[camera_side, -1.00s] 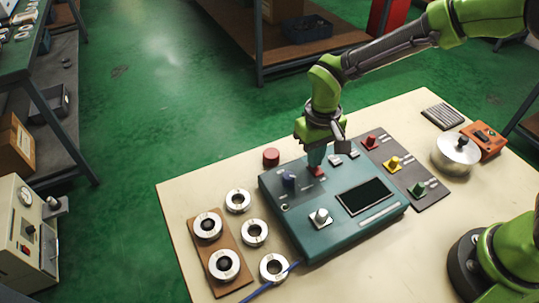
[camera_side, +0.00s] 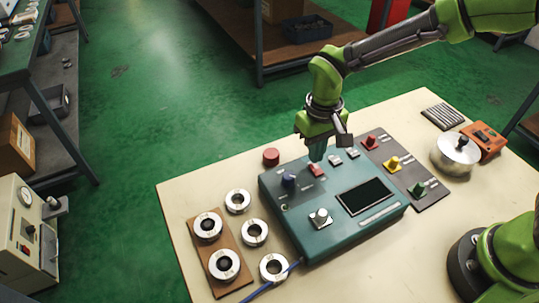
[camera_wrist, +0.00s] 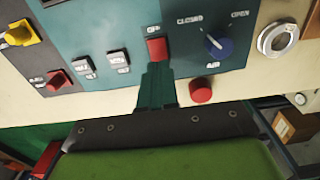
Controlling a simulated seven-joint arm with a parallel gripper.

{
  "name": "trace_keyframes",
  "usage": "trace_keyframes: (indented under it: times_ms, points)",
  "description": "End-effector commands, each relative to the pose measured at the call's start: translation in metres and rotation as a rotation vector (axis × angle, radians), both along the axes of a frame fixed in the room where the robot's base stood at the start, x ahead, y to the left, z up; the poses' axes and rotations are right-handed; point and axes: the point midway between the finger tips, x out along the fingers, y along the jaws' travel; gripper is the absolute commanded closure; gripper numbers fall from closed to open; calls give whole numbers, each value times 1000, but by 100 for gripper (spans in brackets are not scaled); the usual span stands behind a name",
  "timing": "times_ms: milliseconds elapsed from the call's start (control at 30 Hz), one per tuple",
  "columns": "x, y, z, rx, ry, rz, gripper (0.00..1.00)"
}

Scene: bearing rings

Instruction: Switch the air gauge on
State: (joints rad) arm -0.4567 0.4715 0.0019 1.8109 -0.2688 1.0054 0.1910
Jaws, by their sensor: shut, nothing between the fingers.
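The teal air gauge box (camera_side: 300,225) sits on the cream table with a dark screen, knobs and switches on its top. Its red rocker switch (camera_side: 317,170) is near the back edge and shows in the wrist view (camera_wrist: 157,48), with a label above it that I cannot read fully. The blue air knob (camera_side: 289,181) is beside it; in the wrist view (camera_wrist: 218,44) it lies under the words "CLOSED" and "OPEN". My gripper (camera_side: 317,152) is shut and empty, just above the red switch; its fingertips show in the wrist view (camera_wrist: 157,68).
Two light rocker switches (camera_side: 343,157) are right of the red one. A dark panel (camera_side: 430,195) with red, yellow and green knobs adjoins the box. Metal rings (camera_side: 254,232) lie to the left. A red cylinder (camera_side: 271,157) stands behind the box.

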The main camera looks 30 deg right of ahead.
Motion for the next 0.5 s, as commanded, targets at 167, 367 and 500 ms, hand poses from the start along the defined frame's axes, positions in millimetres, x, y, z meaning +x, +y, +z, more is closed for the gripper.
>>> trace_keyframes:
  times_ms: [167,367,500]
  points:
    - [1,0,16,1,-3,1,100]
    - [1,0,32,1,-3,0,100]
    - [1,0,42,1,-3,1,100]
